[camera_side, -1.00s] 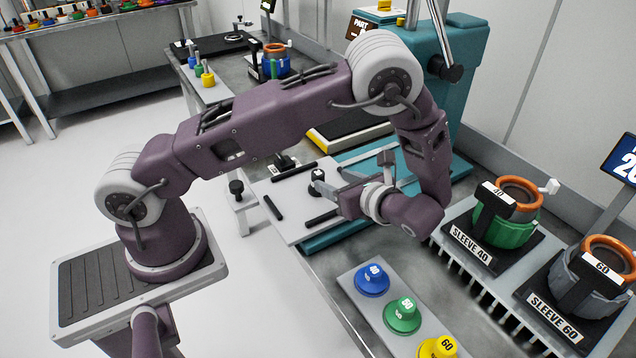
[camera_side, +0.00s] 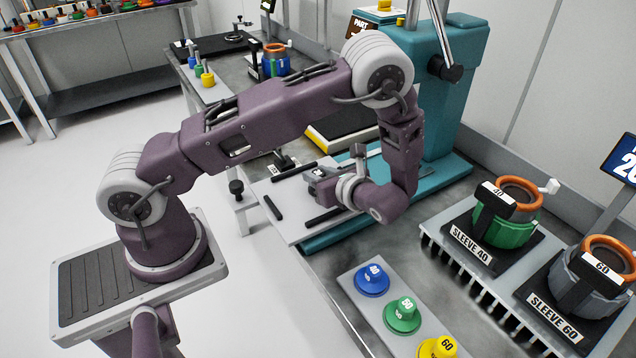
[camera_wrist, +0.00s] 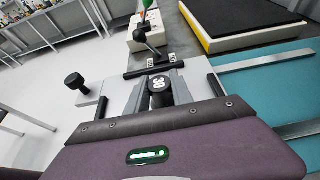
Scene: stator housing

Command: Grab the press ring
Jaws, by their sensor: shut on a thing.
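The press ring, a black knobbed piece marked 30 (camera_wrist: 161,88), sits between the grey fingers of my gripper (camera_wrist: 160,97) in the wrist view. The fingers are shut on it. In the side view my gripper (camera_side: 322,178) is over the light grey plate (camera_side: 290,190) in front of the teal press, and the dark knob with a white mark shows at its tip. The lower part of the piece is hidden by the gripper, so I cannot tell whether it touches the plate.
The teal press (camera_side: 440,120) stands behind. Black bars (camera_side: 272,207) lie on the plate. A grey tray (camera_side: 395,310) at the front holds blue, green and yellow numbered pieces. Sleeve stands (camera_side: 500,225) with orange-topped housings are at the right.

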